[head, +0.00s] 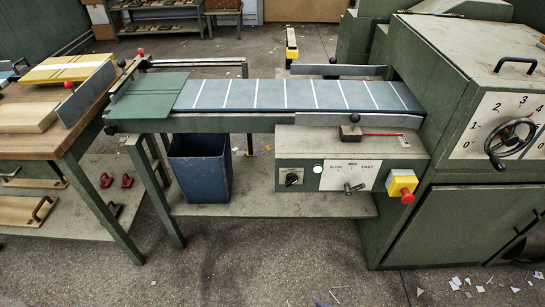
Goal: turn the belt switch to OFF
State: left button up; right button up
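The belt switch (291,179) is a small black rotary knob on a pale plate at the left of the grey-green control box (300,160). The plate's lettering is too small to read, so I cannot tell its setting. A small pale round lamp (317,169) sits just right of it and looks lit. The belt (300,95) is blue-grey with white cross lines and runs above the box; one frame cannot show whether it moves. Neither of my grippers is in view, and nothing touches the switch.
Right of the switch are a SLOW-MED-FAST speed plate (340,172) with a lever (354,188) and a red stop button (407,197) on a yellow box. A large green machine (470,130) with a handwheel (510,138) stands right. A blue bin (200,170) sits below left. The floor in front is mostly clear.

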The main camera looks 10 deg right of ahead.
aim_at(291, 178)
jog(key=z, duration=1.7)
jog(key=k, duration=0.95)
jog(key=u, duration=1.65)
jog(key=i, duration=0.5)
jog(key=u, duration=0.05)
